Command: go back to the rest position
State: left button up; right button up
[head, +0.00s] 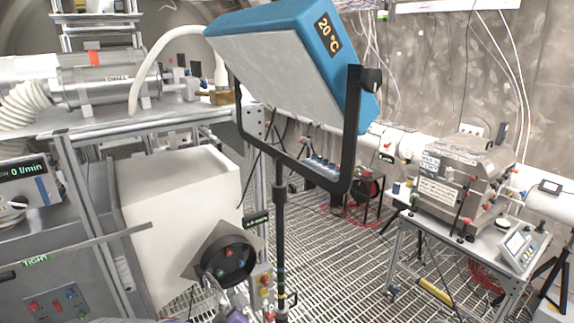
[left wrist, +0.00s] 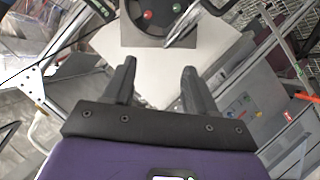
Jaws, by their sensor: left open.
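The black port (left wrist: 150,12) with a red and a green knob lies beyond the fingertips. I cannot tell whether anything touches the gripper. My right gripper is not in view.
A blue panel (head: 351,45) reading 20 °C stands on a black pole (head: 281,230) close to the gripper's right. A metal frame (head: 82,200) is at left. A cart with a steel device (head: 463,180) stands at right. Grated floor (head: 340,260) is open between.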

pick_arm(q)
jog(key=s+d+f+m+g+h+b, duration=0.1)
jog(key=s+f+m+g+h+b, duration=0.2)
jog(key=f, duration=0.7)
jog(key=s+d+f+g+b, duration=0.1)
jog(key=s+f+g+b, duration=0.3)
jog(key=f, duration=0.6)
jog(key=s+d+f+m+h+b, duration=0.15)
jog(key=s+f, duration=0.35)
jog(key=f, duration=0.5)
jog(key=s+d+f+m+g+h+b, duration=0.1)
jog(key=s+f+m+g+b, duration=0.1)
jog(key=s+f, duration=0.3)
jog(key=s+d+f+m+g+h+b, duration=0.2)
jog(key=s+f, duration=0.4)
jog(key=s, duration=0.4)
jog(key=shift+s+g+b, duration=0.3)
jog(key=shift+g+b, duration=0.5)
jog(key=shift+b, duration=0.25)
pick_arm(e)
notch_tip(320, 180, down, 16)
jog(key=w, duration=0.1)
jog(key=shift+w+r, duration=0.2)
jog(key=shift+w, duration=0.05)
